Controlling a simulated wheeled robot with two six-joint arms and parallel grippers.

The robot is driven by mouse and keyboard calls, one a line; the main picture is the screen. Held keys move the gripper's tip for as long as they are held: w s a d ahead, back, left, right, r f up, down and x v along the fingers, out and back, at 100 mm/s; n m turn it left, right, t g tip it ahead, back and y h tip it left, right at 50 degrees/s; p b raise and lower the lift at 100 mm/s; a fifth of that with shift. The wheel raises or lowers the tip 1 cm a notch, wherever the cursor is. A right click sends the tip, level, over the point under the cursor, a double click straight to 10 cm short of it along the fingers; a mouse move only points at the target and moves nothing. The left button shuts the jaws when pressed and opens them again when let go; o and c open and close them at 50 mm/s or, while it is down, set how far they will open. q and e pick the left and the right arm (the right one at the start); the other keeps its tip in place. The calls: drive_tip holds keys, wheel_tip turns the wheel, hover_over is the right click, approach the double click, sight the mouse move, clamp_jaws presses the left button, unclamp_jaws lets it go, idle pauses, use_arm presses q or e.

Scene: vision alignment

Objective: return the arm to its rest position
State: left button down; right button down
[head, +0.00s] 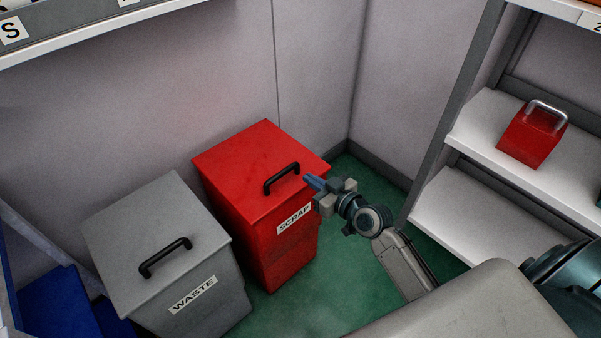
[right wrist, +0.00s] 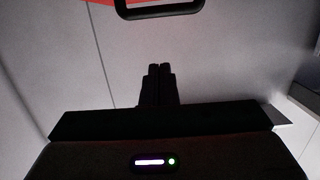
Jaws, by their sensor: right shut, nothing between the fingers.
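My right gripper (head: 308,180) reaches in from the lower right in the head view, near the front right of the red SCRAP bin (head: 245,215). Its fingers are shut with nothing between them; they also show close together in the right wrist view (right wrist: 160,70). The bin's lid is closed, and its black handle (head: 281,178) is just left of the fingertips. The handle also shows at the top of the right wrist view (right wrist: 160,12), apart from the fingers. My left gripper is not in view.
A grey WASTE bin (head: 165,255) with a closed lid stands left of the red one. A shelf unit (head: 490,175) at the right holds a red box (head: 532,137) with a metal handle. A white shelf (head: 95,35) runs along the upper left. Green floor (head: 365,180) shows between bin and shelves.

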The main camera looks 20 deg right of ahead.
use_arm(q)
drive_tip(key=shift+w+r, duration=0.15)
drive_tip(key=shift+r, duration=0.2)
use_arm(e)
drive_tip(key=shift+v, duration=0.85)
drive_tip(key=shift+f, duration=0.25)
